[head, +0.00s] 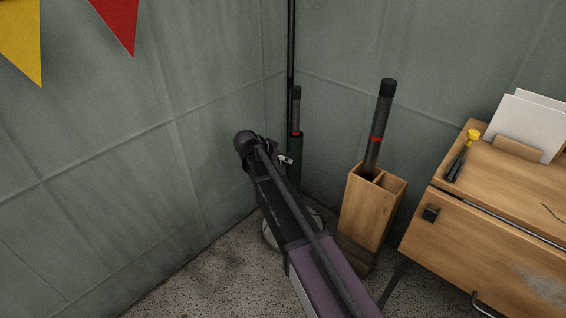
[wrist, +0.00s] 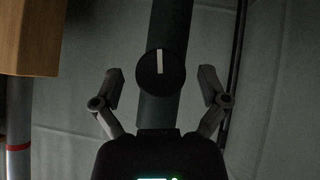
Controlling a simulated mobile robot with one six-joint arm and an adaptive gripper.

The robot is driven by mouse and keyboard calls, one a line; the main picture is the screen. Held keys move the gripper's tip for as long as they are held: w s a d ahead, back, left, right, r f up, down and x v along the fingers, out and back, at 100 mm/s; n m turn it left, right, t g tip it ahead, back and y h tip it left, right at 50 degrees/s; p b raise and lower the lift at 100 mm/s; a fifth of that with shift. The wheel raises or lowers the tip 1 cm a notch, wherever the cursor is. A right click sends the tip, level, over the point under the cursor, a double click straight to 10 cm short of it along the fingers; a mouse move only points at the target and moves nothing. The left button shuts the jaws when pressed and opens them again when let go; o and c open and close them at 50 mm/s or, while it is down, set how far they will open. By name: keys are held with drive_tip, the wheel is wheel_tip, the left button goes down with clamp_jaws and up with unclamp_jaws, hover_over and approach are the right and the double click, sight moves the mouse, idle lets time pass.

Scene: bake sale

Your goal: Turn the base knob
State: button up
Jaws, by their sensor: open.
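The base knob (wrist: 160,73) is a round black disc with a white line on its face, mounted on a dark green post (wrist: 172,30). In the wrist view the line stands nearly upright. My gripper (wrist: 161,86) is open, with one finger on each side of the knob and a gap on both sides. How far the fingertips are from the knob in depth I cannot tell. In the head view my gripper (head: 285,159) is beside the green post (head: 297,150) in the corner; the knob is hidden there.
A wooden holder (head: 366,214) with a dark tube (head: 380,125) stands to the right of the post. A wooden cabinet (head: 480,240) with a yellow-handled tool (head: 472,136) and white cards (head: 522,125) is further right. Grey-green walls (head: 210,70) close in behind and left.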

drive_tip(key=shift+d+f, duration=0.1)
drive_tip(key=shift+c, duration=0.2)
drive_tip(key=c, duration=1.1)
drive_tip(key=shift+d, duration=0.15)
drive_tip(key=shift+w+h, duration=0.1)
drive_tip(key=shift+h, duration=0.2)
drive_tip(key=shift+a+f+n+g+h+b, duration=0.2)
drive_tip(key=shift+a+n+g+h+b, duration=0.05)
drive_tip(key=shift+n+g+h+b, duration=0.95)
drive_tip(key=shift+n+h+b, duration=0.1)
drive_tip(key=shift+h+b, duration=0.4)
drive_tip(key=shift+n+h+b, duration=0.3)
drive_tip(key=shift+h+b, duration=0.1)
drive_tip(key=shift+h, duration=0.1)
drive_tip(key=shift+r, duration=0.1)
